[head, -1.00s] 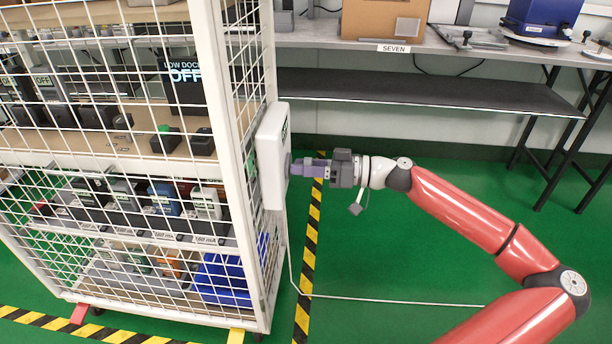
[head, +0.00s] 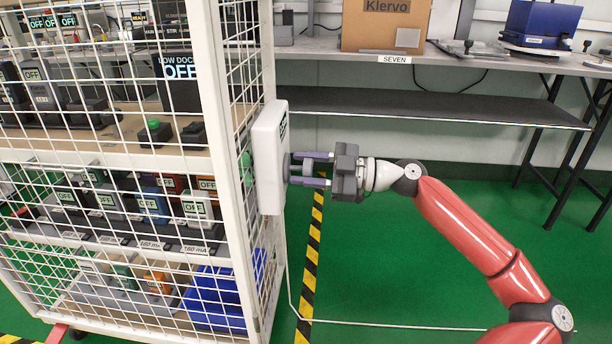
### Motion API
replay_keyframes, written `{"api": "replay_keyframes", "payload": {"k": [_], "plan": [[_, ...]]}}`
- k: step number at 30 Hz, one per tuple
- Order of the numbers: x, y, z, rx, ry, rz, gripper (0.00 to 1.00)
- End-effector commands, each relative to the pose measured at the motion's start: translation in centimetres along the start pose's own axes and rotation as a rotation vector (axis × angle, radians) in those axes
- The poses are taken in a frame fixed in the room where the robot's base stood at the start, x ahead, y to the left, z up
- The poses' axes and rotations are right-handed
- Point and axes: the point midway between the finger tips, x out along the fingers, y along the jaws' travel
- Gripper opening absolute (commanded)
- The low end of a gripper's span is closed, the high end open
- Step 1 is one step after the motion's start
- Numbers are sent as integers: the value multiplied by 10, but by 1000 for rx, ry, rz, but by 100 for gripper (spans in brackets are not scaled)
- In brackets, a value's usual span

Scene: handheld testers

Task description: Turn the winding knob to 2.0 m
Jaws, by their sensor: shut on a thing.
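A white box-shaped unit (head: 270,158) is fixed to the side of the wire cage, with a display on its edge that I cannot read. The grey winding knob (head: 288,167) sticks out from its right face, mostly hidden by the fingers. My gripper (head: 308,168) comes in level from the right, one purple finger above the other. It is shut on the knob, with a grey part visible between the fingers. The knob's setting cannot be read from here.
The white wire cage (head: 222,130) holds shelves of testers on the left. A grey bench (head: 330,38) with a cardboard box (head: 385,22) stands behind. A white cable (head: 390,325) runs along the green floor, crossing yellow-black tape (head: 309,280).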

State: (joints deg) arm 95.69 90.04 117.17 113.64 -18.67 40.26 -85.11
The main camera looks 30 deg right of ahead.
Motion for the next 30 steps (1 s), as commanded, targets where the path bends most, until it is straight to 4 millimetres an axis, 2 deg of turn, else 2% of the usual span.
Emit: {"api": "replay_keyframes", "payload": {"k": [18,30], "plan": [[0,0,0,-566,21,-3,17],[0,0,0,-791,29,-5,17]]}}
